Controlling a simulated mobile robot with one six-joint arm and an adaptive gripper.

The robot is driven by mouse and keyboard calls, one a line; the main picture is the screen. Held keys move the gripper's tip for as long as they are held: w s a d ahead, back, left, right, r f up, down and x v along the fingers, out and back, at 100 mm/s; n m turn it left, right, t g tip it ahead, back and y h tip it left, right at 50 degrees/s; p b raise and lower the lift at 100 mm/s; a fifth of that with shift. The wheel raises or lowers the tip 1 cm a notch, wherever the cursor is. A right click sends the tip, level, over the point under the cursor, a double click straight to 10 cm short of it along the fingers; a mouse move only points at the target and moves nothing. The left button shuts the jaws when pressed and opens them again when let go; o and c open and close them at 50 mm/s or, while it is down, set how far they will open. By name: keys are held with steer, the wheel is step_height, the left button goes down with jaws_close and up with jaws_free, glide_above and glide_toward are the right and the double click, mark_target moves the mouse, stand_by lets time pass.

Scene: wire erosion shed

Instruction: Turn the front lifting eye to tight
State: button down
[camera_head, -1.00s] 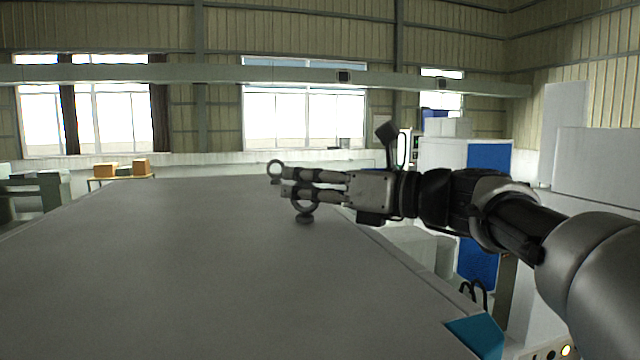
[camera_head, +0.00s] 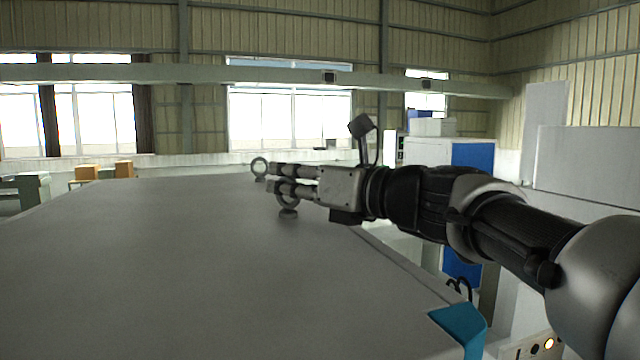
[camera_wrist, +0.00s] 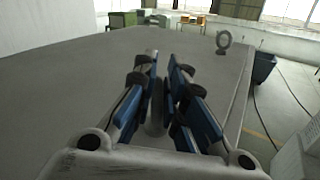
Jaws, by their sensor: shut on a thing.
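The front lifting eye (camera_head: 288,201) is a dark grey ring on a short round base, standing upright on the large grey table top. My gripper (camera_head: 272,178) reaches in from the right and is shut on its ring. In the wrist view the ring (camera_wrist: 155,112) shows edge-on between the two blue-sided fingers (camera_wrist: 162,78). The fingers hide part of the ring in the head view. I cannot tell whether its base sits flush on the surface. A second lifting eye (camera_head: 259,167) stands farther back, apart from my gripper; it also shows in the wrist view (camera_wrist: 222,42).
The grey table top (camera_head: 150,270) is otherwise bare and wide to the left. Its right edge runs close below my arm. Past it stands a white and blue cabinet (camera_head: 472,157). A dark blue bin (camera_wrist: 264,67) stands on the floor beyond the edge.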

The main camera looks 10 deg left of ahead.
steer(key=m+t+h, duration=0.2)
steer(key=t, duration=0.1)
steer(key=m+t+h, duration=0.2)
steer(key=t, duration=0.1)
steer(key=shift+s+a+m+h+b, duration=0.1)
steer(key=shift+s+m+h+b, duration=0.1)
steer(key=shift+m+h+b, duration=0.15)
steer(key=shift+w+m+t+h, duration=0.1)
steer(key=shift+m+t+h, duration=1)
steer(key=shift+h, duration=0.25)
steer(key=shift+r, duration=0.15)
steer(key=c, duration=1.7)
jaws_free()
steer(key=v, duration=1.2)
